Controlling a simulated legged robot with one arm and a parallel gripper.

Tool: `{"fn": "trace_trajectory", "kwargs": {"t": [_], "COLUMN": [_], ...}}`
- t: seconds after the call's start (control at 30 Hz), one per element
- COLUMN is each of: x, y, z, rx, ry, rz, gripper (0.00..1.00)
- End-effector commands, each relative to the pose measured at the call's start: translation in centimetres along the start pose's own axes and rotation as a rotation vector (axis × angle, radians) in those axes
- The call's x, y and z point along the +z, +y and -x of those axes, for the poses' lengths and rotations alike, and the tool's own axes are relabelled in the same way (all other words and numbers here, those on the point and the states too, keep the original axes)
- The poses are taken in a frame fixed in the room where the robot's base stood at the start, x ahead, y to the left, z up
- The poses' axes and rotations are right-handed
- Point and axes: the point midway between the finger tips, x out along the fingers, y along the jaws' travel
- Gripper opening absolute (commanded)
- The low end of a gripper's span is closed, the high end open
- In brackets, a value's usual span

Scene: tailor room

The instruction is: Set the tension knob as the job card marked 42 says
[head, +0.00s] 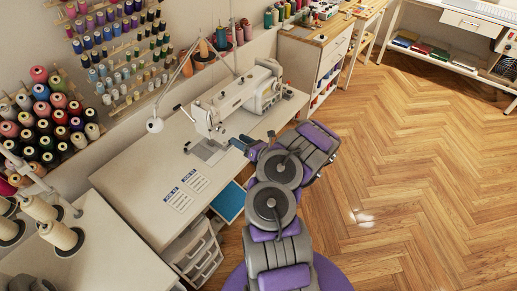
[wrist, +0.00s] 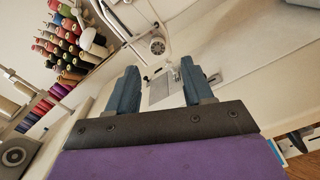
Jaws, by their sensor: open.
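A white sewing machine (head: 238,103) stands on the pale table in the head view. In the wrist view a round pale dial (wrist: 157,46) with dark marks shows on the machine, just beyond the fingertips; it looks like the tension knob, but its setting is too small to read. Two white job cards with blue headings lie side by side on the table, a left card (head: 178,199) and a right card (head: 195,180); their print is too small to read. My gripper (head: 245,143) is beside the machine; its blue fingers (wrist: 159,67) are apart and empty.
The bare table top (head: 140,180) is free left of the cards. A lamp (head: 154,125) hangs left of the machine. Thread racks (head: 120,65) line the wall. A white drawer unit (head: 195,250) stands below the table. The wooden floor (head: 420,170) to the right is clear.

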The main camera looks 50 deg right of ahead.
Motion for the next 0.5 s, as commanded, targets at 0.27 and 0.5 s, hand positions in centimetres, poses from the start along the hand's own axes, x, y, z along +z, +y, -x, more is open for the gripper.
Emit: {"fn": "trace_trajectory", "kwargs": {"t": [0.27, 0.5], "x": [0.2, 0.0], "y": [-0.1, -0.1], "z": [6.1, 9.2], "rx": [-0.004, -0.001], "ry": [-0.002, -0.001], "rz": [0.0, 0.0], "gripper": [0.51, 0.51]}}
